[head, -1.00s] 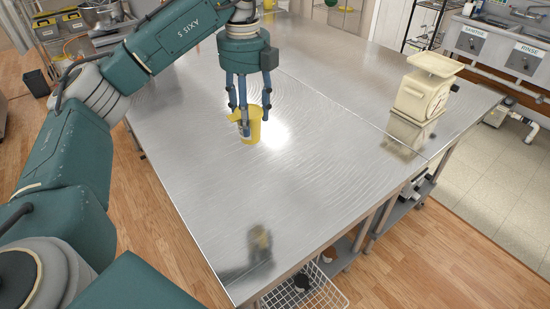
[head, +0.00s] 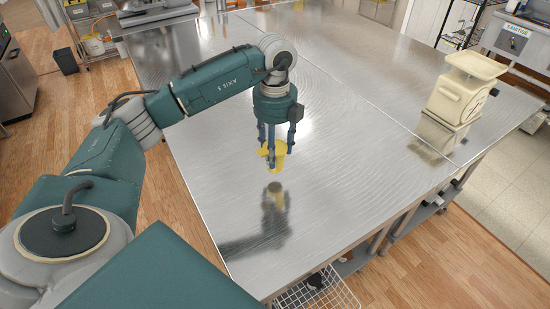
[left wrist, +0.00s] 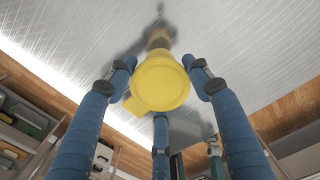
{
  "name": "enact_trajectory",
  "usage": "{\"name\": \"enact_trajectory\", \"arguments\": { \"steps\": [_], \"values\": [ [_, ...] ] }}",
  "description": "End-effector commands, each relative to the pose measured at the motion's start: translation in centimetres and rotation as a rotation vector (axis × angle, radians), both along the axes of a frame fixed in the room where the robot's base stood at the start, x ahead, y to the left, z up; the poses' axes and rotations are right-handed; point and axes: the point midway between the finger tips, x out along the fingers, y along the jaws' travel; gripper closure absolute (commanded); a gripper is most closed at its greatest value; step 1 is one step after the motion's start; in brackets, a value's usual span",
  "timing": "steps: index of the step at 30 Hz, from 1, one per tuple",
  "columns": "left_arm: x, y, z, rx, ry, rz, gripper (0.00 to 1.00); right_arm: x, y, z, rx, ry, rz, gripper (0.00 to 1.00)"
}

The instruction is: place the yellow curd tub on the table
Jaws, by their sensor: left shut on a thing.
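The yellow curd tub (head: 279,165) is in my left gripper (head: 273,158), above the steel table (head: 330,120). The gripper points down with its blue fingers around the tub. A reflection of the tub and gripper shows on the tabletop below, with a gap between tub and reflection. In the left wrist view, the tub's round yellow end (left wrist: 160,82) sits between the three fingers of the left gripper (left wrist: 160,85). The fingers hide part of the tub in the head view. My right gripper is not in view.
A cream kitchen scale (head: 465,90) stands on the table at the right. A wire basket (head: 318,290) sits below the table's near edge. The tabletop around the tub is clear. Shelving and sinks stand beyond the table.

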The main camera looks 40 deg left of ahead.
Motion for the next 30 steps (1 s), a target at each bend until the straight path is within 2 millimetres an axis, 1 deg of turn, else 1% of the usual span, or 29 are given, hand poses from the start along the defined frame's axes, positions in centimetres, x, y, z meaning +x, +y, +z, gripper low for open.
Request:
{"name": "enact_trajectory", "arguments": {
  "steps": [2,6,9,12,18,22,23,24,25,30],
  "values": [
    [-0.1,0.0,-0.7,0.001,0.002,0.0,0.84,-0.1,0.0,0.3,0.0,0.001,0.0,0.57],
    [-0.1,0.0,-2.9,0.0,0.004,0.001,0.84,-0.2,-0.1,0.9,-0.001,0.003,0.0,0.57],
    [0.0,0.0,-4.0,0.001,0.001,-0.001,0.84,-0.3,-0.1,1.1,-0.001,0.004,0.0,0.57],
    [0.0,0.0,-4.3,-0.001,-0.001,-0.001,0.84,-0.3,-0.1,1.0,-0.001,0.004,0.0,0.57],
    [0.0,0.0,-4.4,-0.001,-0.001,-0.001,0.84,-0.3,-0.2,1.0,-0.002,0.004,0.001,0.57],
    [0.0,0.0,-4.8,-0.001,-0.001,-0.001,0.84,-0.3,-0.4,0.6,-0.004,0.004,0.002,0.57],
    [0.0,0.0,-4.7,0.0,0.0,-0.001,0.44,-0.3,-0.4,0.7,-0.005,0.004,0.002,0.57],
    [0.0,0.0,-4.7,0.0,0.0,-0.001,0.36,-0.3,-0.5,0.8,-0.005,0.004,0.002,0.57],
    [0.0,0.0,-4.7,0.0,0.0,-0.001,0.31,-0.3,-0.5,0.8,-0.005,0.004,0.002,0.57],
    [0.0,0.0,-4.7,0.0,0.0,-0.001,0.31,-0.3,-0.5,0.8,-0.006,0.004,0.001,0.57]
  ]
}}
